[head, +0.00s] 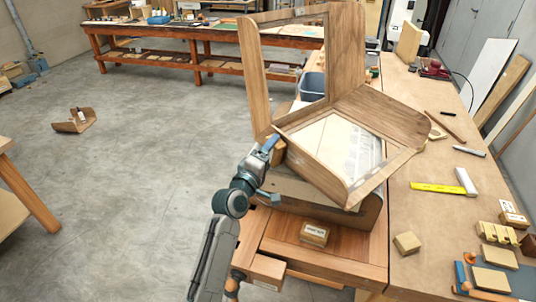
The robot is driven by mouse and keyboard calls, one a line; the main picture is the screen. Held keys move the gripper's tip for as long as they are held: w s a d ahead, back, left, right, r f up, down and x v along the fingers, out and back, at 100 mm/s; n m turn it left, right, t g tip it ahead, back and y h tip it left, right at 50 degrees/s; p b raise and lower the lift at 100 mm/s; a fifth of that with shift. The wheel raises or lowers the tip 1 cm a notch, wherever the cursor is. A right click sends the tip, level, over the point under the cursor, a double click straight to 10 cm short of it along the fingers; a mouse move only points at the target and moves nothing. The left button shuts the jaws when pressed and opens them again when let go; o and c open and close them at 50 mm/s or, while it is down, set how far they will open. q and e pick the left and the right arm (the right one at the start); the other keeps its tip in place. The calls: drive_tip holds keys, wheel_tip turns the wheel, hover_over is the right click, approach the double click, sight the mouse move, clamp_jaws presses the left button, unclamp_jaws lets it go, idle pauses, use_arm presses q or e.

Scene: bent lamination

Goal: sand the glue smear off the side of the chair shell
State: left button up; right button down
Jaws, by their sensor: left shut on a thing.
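The chair shell (345,63) is bent brown wood with an upright back frame and a seat frame around a pale, partly glossy panel. It rests on a curved wooden form (365,218) on the bench. My left gripper (268,147) is at the shell's left side, near the bend between back and seat. It is shut on a small tan block (279,151), which looks like a sanding block. The block is against or very close to the shell's side; I cannot tell if they touch. I cannot make out the glue smear. My right gripper is out of view.
A labelled block (315,233) lies on the bench front. The bench (410,245) holds a yellow square (438,187), a loose wooden block (407,242) and several blocks at lower right. A blue bin (312,86) is behind the shell. The floor at left is mostly clear.

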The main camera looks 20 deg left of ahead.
use_arm(q)
drive_tip(key=shift+w+d, duration=0.2)
drive_tip(key=shift+w, duration=0.1)
drive_tip(key=shift+s+d, duration=0.1)
